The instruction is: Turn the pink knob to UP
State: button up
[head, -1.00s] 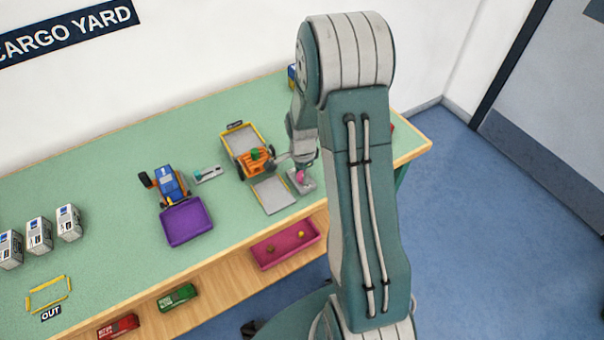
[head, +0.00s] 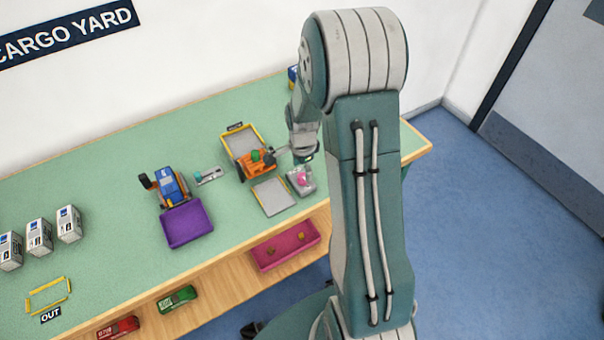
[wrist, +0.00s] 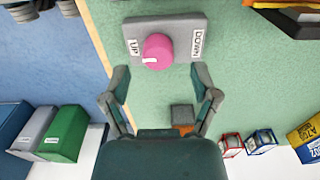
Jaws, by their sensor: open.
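The pink knob (wrist: 157,51) sits on a grey control plate (wrist: 180,27) with a white UP label (wrist: 134,47) at left and a white DOWN label (wrist: 197,43) at right in the wrist view. The knob's white mark is on its left side, pointing toward UP. My gripper (wrist: 159,78) is open, its two fingers apart and empty, just short of the knob in this view. In the head view the knob (head: 303,179) shows uncovered near the bench's front edge, with my gripper (head: 306,158) just above and behind it.
An orange crane (head: 257,165) with a green part stands left of the knob, by a yellow-edged tray (head: 240,136) and a grey pad (head: 273,197). A blue crane (head: 172,183) and purple tray (head: 187,222) are farther left. A magenta bin (head: 286,246) is below, on the shelf.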

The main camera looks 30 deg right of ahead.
notch_tip(320, 180, up, 9)
dwell(0.6)
notch_tip(320, 180, up, 12)
jog(key=n+t, duration=0.2)
jog(key=n, duration=0.6)
send_over(302, 175)
jog(key=s+a, duration=0.7)
jog(key=s+a+r+n+t, duration=0.1)
jog(key=s+a+r+n, duration=0.1)
jog(key=s+n, duration=0.3)
jog(key=s+a+r+n+t, duration=0.2)
jog(key=s+a+r+n, duration=0.1)
jog(key=s, duration=0.4)
jog(key=shift+s+a+r+n+t, duration=0.3)
jog(key=shift+a+r+n, duration=0.1)
jog(key=shift+n, duration=0.5)
